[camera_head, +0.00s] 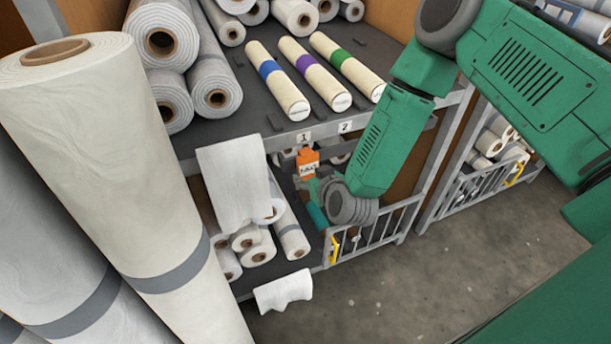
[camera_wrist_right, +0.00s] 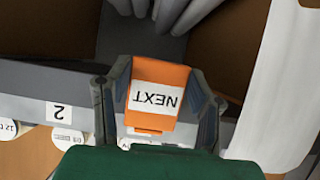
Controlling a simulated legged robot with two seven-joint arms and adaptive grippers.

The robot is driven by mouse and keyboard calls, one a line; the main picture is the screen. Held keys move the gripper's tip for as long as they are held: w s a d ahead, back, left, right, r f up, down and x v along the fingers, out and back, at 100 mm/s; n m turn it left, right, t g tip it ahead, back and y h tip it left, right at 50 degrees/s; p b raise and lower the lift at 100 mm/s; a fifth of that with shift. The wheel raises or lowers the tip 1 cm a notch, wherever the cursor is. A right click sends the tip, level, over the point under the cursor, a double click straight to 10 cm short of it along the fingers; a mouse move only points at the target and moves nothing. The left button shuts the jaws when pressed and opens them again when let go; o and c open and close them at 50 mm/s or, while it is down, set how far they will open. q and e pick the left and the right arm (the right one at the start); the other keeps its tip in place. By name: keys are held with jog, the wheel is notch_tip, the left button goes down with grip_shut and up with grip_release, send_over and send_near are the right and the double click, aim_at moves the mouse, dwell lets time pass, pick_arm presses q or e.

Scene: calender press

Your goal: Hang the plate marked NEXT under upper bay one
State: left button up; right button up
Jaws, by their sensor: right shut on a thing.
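The orange plate (camera_head: 307,160) has a white label; in the right wrist view the plate (camera_wrist_right: 158,84) reads NEXT, upside down. My right gripper (camera_head: 309,176) is shut on it, with a finger at each side. The plate is just below the number 1 tag (camera_head: 304,137) on the front edge of the upper shelf (camera_head: 272,142). Whether it touches that edge or any hook cannot be told. The number 2 tag (camera_head: 346,127) is to the right and also shows in the right wrist view (camera_wrist_right: 59,114). My left gripper is out of view.
Rolls with blue (camera_head: 277,77), purple (camera_head: 315,74) and green (camera_head: 346,67) bands lie on the upper shelf. A white sheet (camera_head: 234,180) hangs left of the plate. A barred gate (camera_head: 375,232) stands below right. Large upright rolls (camera_head: 115,160) fill the left.

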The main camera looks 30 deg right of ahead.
jog(key=shift+d+f, duration=0.2)
jog(key=shift+d, duration=0.75)
jog(key=o, duration=1)
jog(key=shift+d, duration=0.15)
jog(key=o, duration=0.5)
jog(key=shift+a+r, duration=0.2)
jog(key=shift+a, duration=0.9)
jog(key=shift+s+a+r, duration=0.1)
jog(key=shift+a, duration=0.1)
jog(key=shift+s+r, duration=0.15)
jog(key=shift+s, duration=0.15)
jog(key=a+v, duration=0.1)
jog(key=v, duration=1)
pick_arm(q)
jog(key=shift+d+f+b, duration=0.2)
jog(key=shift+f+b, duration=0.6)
jog(key=shift+b, duration=0.05)
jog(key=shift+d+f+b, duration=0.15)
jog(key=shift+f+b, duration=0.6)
jog(key=shift+b, duration=0.05)
pick_arm(e)
jog(key=s+d+f+g, duration=0.2)
jog(key=s+f+g, duration=0.3)
jog(key=s+f, duration=0.3)
jog(key=s+d+f+n+g, duration=0.1)
jog(key=s+f+g, duration=0.5)
jog(key=s, duration=0.8)
jog(key=shift+s+d+f+g+y, duration=0.35)
jog(key=shift+d+f, duration=0.15)
jog(key=shift+f, duration=0.85)
